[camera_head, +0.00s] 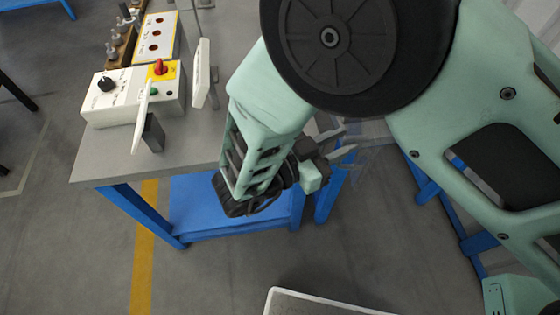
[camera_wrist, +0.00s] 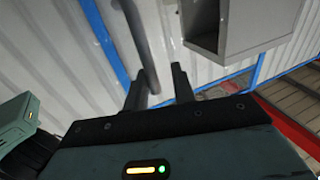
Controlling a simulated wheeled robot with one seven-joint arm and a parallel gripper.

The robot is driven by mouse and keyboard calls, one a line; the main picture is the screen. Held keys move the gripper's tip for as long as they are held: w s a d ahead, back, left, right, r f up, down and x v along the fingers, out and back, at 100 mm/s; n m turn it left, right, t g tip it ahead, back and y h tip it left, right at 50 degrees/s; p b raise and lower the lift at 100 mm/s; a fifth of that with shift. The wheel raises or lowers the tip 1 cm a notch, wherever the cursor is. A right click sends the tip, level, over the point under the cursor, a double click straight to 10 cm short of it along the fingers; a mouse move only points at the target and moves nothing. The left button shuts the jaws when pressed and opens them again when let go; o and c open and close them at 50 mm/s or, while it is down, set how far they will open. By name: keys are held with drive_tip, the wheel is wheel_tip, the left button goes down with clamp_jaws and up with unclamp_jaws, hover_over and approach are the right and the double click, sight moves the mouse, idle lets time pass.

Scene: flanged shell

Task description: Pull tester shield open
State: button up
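On the grey bench stands a white control box (camera_head: 118,98) with a black knob, a red button on yellow and a green button. A thin white upright piece (camera_head: 146,115) stands at its front edge beside a black block. A white upright panel (camera_head: 202,74) stands to its right. I cannot tell which of these is the tester shield. My gripper (camera_head: 338,145) is off the bench's right side, well apart from these. In the wrist view my gripper (camera_wrist: 158,88) has its two dark fingers apart with nothing held between them.
The grey bench top (camera_head: 105,160) has a bare front corner. A yellow-faced panel (camera_head: 156,38) stands behind the control box. In the wrist view, a grey box (camera_wrist: 240,28) and a grey curved tube (camera_wrist: 140,40) are ahead, before a white corrugated wall (camera_wrist: 60,60).

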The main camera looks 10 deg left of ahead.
drive_tip(key=b+v, duration=0.3)
drive_tip(key=v, duration=1.4)
drive_tip(key=w+a+r+n+g+y+p, duration=0.1)
drive_tip(key=w+a+r+n+y, duration=0.25)
drive_tip(key=w+r+y, duration=0.4)
drive_tip(key=w+a+r+n+g+y, duration=0.15)
drive_tip(key=w+r+n+y, duration=0.35)
drive_tip(key=w+y, duration=0.6)
drive_tip(key=s+d+n+g+h, duration=0.1)
drive_tip(key=s+d+n+g, duration=0.2)
drive_tip(key=s+d, duration=0.3)
drive_tip(key=s+d+n+g+h, duration=0.2)
drive_tip(key=s+d, duration=0.5)
drive_tip(key=d, duration=0.6)
drive_tip(key=s+d+f+n+g+h+p, duration=0.1)
drive_tip(key=s+d+n+g, duration=0.2)
drive_tip(key=s+d, duration=0.3)
drive_tip(key=d+g, duration=0.1)
drive_tip(key=d, duration=0.3)
drive_tip(key=shift+s+d+n, duration=0.3)
drive_tip(key=shift+s+n, duration=0.05)
drive_tip(key=shift+s, duration=0.05)
